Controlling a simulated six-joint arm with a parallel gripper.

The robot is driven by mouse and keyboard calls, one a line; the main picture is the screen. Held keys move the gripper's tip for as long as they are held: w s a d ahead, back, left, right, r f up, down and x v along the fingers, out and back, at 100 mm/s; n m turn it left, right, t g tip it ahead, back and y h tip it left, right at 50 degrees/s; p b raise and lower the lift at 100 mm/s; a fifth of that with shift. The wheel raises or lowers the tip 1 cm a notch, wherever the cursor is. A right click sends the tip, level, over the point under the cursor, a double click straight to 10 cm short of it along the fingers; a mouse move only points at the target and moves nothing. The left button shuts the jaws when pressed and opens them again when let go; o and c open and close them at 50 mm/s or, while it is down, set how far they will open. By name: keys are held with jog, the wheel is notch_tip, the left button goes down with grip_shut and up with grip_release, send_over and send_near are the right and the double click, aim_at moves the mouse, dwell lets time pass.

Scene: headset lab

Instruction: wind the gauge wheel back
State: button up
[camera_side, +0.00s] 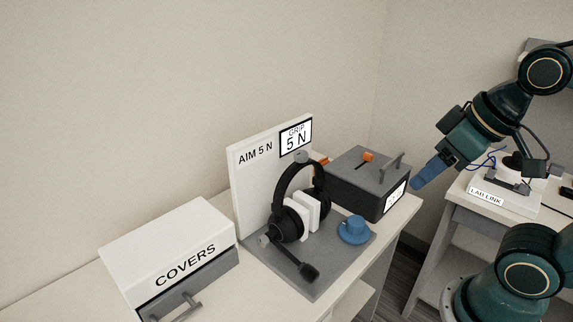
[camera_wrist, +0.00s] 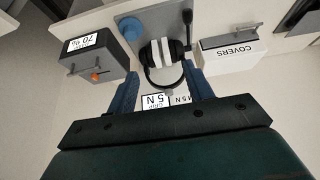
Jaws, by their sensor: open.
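The blue wheel (camera_side: 354,230) sits on the grey base plate (camera_side: 325,277), to the right of the headset. It also shows in the wrist view (camera_wrist: 131,28). The black headset (camera_side: 289,197) stands on the plate, with white pads (camera_side: 302,214) between its earcups. A white panel (camera_side: 250,185) behind it reads AIM 5 N, and its display (camera_side: 296,138) reads GRIP 5 N. My gripper (camera_side: 428,172) is in the air to the right of the dark box, apart from the wheel. In the wrist view, its blue fingers (camera_wrist: 162,70) are spread with nothing held between them.
A dark box (camera_side: 362,180) with a grey top, orange knob and handle stands behind the wheel; its display reads 70 % in the wrist view (camera_wrist: 83,42). A white COVERS box (camera_side: 168,245) stands at left. A LAB LINK unit (camera_side: 508,188) sits on another table.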

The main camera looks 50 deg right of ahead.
jog(key=shift+o, duration=1.4)
jog(key=m+g, duration=0.6)
jog(key=m, duration=1.2)
send_over(356, 220)
notch_tip(356, 220, down, 16)
jog(key=shift+f, duration=6.8)
jog(key=shift+c, duration=0.2)
